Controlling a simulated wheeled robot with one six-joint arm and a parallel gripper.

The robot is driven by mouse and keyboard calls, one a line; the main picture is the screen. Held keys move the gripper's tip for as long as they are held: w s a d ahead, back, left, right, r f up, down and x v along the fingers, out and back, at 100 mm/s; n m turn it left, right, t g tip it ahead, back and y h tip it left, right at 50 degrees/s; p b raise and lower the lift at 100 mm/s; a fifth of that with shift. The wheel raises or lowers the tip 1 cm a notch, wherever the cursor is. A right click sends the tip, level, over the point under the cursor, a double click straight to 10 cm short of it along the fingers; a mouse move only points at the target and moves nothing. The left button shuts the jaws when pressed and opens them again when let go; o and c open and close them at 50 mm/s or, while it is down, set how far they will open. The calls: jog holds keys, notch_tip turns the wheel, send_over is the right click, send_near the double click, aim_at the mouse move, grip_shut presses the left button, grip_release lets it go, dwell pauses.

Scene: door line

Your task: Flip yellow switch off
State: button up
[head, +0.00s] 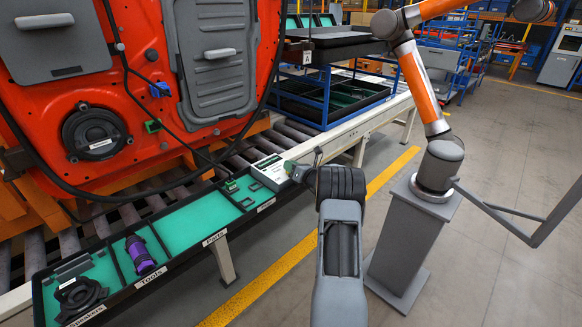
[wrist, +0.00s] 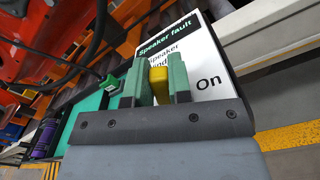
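The yellow switch (wrist: 158,82) shows in the wrist view as a small upright yellow lever in front of a white panel. My gripper (wrist: 157,78) has its two green fingers close on either side of it, with the lever filling the narrow gap between them. The white panel (wrist: 207,65) reads "Speaker fault" and "On" to the right of the lever; the rest of its text is partly hidden by my fingers. In the head view the panel (head: 270,172) lies at the right end of the tray row, and my gripper (head: 300,172) is at its right edge. The switch itself is hidden there.
A green piece (head: 230,186) sits just left of the panel. The dark tray (head: 190,222) holds a purple cylinder (head: 140,254) and a black speaker (head: 80,296). The orange door (head: 150,80) stands behind, with a black cable hanging.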

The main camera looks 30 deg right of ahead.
aim_at(285, 176)
grip_shut()
jog(key=shift+n+b, duration=0.3)
jog(key=shift+b, duration=0.15)
jog(key=n+b, duration=0.1)
jog(key=b, duration=0.1)
jog(key=a+n+b, duration=0.1)
jog(key=n+b, duration=0.1)
jog(key=b, duration=0.1)
jog(key=shift+s+a+f+n, duration=0.1)
jog(key=shift+a+f+n, duration=0.05)
jog(key=shift+n, duration=0.15)
jog(key=n+b, duration=0.2)
jog(key=b, duration=0.1)
jog(key=a+n+b, duration=0.1)
jog(key=n+b, duration=0.1)
jog(key=b, duration=0.1)
jog(key=shift+s+a+b, duration=0.15)
jog(key=shift+b, duration=0.2)
jog(key=shift+a+n+b, duration=0.15)
jog(key=shift+n+b, duration=0.75)
jog(key=shift+o, duration=2)
grip_release()
